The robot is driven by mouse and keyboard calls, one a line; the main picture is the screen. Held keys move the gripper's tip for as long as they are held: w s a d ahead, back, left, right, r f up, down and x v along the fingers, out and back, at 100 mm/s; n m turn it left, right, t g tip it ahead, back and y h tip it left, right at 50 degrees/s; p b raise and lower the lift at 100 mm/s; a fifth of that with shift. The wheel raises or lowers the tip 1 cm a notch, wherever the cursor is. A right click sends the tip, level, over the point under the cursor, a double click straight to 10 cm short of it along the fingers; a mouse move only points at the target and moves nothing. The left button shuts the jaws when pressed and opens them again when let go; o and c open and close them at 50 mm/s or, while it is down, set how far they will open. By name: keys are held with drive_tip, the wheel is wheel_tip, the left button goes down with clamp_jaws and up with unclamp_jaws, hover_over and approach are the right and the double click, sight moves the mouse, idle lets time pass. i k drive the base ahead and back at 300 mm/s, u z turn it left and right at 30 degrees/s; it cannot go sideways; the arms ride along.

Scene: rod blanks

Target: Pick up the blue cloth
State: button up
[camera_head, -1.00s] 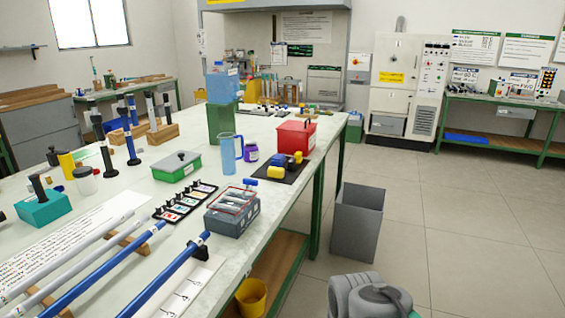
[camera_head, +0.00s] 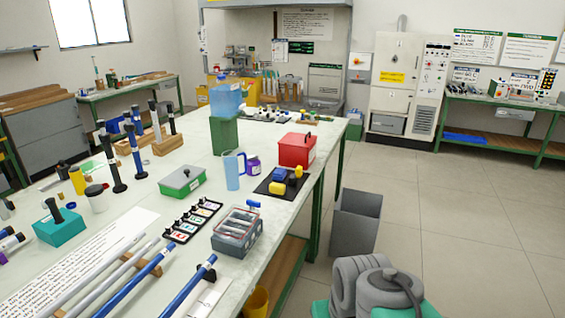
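I cannot make out a blue cloth for certain. A flat blue item (camera_head: 465,138) lies on the lower shelf of the green-framed bench at the far right; it is too small to tell whether it is cloth. A small blue piece (camera_head: 279,174) sits with yellow pieces on a black mat on the long table; it looks blocky rather than like cloth. My gripper is not in view; only grey and teal parts that look like my arm show at the bottom right.
The long table (camera_head: 135,195) fills the left, crowded with rods, a blue jug (camera_head: 233,170), a green box (camera_head: 182,182) and a red box (camera_head: 297,150). A grey bin (camera_head: 355,222) stands off its right edge. The floor (camera_head: 470,230) at right is clear.

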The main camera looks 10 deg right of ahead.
sight(280, 174)
drive_tip(key=z, duration=0.75)
drive_tip(key=i, duration=3.05)
drive_tip(key=u, duration=4.3)
